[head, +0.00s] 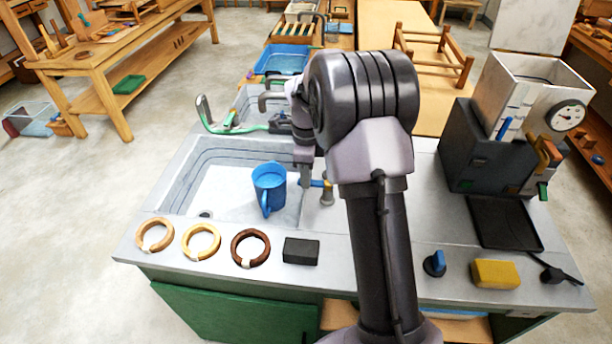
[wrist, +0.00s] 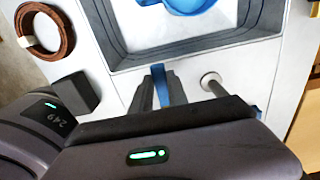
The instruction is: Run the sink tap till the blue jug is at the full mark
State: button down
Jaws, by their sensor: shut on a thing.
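The blue jug (head: 268,188) stands upright in the sink (head: 215,203), near its right wall, with its handle toward the front. Its lower part shows at the top edge of the wrist view (wrist: 186,5). I cannot make out the full mark, the water level or a stream of water. The tap's grey post (head: 327,192) is on the counter just right of the sink, with a blue lever (head: 318,183). My gripper (head: 305,182) is shut on the blue lever, which shows between the fingers (wrist: 161,88) in the wrist view. My arm may hide the spout.
Three rings (head: 201,241) and a black block (head: 300,250) lie along the counter's front edge. A blue knob (head: 435,263), a yellow sponge (head: 496,273) and a black tray (head: 505,222) are to the right. A box with a gauge (head: 567,116) stands behind them.

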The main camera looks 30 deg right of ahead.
jog(key=c, duration=1.3)
grip_release()
notch_tip(320, 180, up, 18)
jog(key=p, duration=0.6)
jog(key=shift+f, duration=0.25)
